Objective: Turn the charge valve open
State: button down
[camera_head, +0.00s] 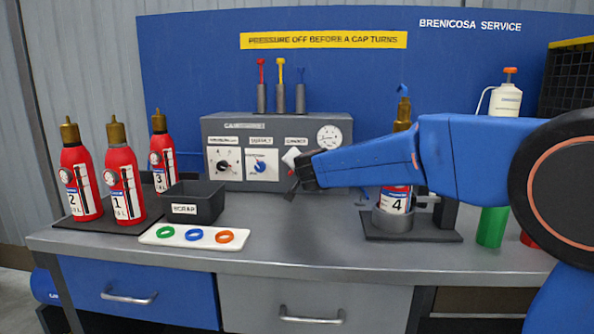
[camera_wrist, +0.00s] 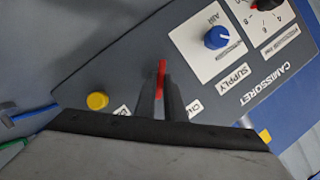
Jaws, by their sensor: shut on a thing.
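The grey control box (camera_head: 275,125) stands at the back of the bench. The charge valve is at its right, under the label (camera_head: 296,141), and is mostly hidden by my gripper (camera_head: 299,172) in the head view. In the wrist view a thin red handle (camera_wrist: 161,68) sticks up between the two dark fingers of my gripper (camera_wrist: 166,95). The gripper is shut on it. The label beside it is partly covered, and the valve's setting cannot be read.
A blue supply knob (camera_wrist: 217,37) sits close beside the fingers; a yellow button (camera_wrist: 97,100) is on the other side. A gauge (camera_head: 329,138) is right of the valve. Cylinder 4 (camera_head: 396,199) stands in a holder behind my arm. A ring tray (camera_head: 160,238) and scrap bin (camera_head: 208,203) lie in front, left.

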jog(key=shift+a+r+n+g+h, duration=0.1)
jog(key=shift+a+n+g+h, duration=0.15)
jog(key=shift+n+h, duration=1)
jog(key=shift+a+n+g+h, duration=0.1)
jog(key=shift+n+g+h, duration=0.15)
jog(key=shift+n+h, duration=1)
jog(key=shift+n+y, duration=0.5)
jog(key=shift+n, duration=0.1)
jog(key=c, duration=1.8)
grip_release()
jog(key=shift+c, duration=0.2)
jog(key=v, duration=1.7)
jog(key=shift+s, duration=0.25)
jog(key=shift+a, duration=0.1)
